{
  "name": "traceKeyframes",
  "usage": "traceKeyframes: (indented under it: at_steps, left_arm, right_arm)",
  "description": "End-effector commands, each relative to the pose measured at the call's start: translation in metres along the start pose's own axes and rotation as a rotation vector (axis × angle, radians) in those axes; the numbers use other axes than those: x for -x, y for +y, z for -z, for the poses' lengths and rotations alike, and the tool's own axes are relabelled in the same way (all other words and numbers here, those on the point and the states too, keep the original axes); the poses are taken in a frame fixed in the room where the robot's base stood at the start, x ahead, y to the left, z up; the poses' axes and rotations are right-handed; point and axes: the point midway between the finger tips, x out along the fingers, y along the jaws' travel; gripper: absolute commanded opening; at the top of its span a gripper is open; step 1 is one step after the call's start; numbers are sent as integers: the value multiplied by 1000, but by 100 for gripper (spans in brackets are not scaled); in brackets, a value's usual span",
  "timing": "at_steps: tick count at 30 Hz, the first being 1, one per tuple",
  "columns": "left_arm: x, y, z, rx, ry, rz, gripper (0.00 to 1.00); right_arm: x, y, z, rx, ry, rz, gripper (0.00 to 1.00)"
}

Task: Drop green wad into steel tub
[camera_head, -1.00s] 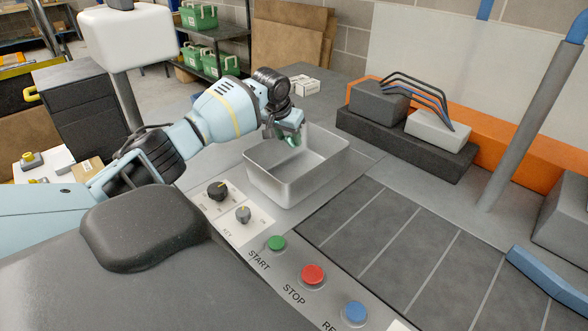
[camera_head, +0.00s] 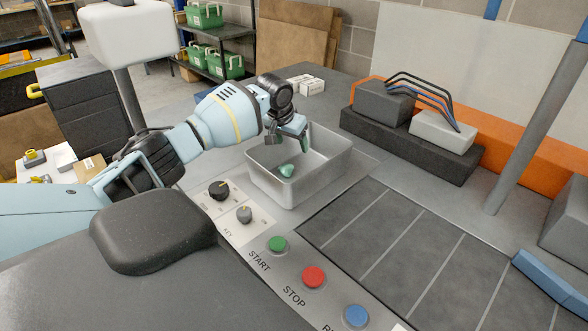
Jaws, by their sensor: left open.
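The steel tub (camera_head: 318,185) is an open rectangular metal container on the grey worktop. The green wad (camera_head: 287,171) is inside the tub, low down near its left part. My left gripper (camera_head: 288,139) is just above the tub's back left part, with its fingers apart and nothing between them. The wad is below the gripper and apart from it. My right gripper is not in view.
A panel with two dark knobs (camera_head: 219,190) and green, red (camera_head: 313,277) and blue buttons lies in front of the tub. A dark slatted area (camera_head: 410,235) is to the right. Grey blocks with cables (camera_head: 440,135) stand behind, and small white boxes (camera_head: 312,86) sit at the back.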

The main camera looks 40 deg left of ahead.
Motion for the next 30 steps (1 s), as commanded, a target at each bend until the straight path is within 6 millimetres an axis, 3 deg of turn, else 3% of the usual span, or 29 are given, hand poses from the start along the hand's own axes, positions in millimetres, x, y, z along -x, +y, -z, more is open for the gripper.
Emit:
traceKeyframes:
  at_steps: [15,30]
  left_arm:
    - [70,0,1,0,5,-1,69]
    - [77,0,0,1,0,0,69]
  right_arm:
    - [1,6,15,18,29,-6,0]
    - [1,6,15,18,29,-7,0]
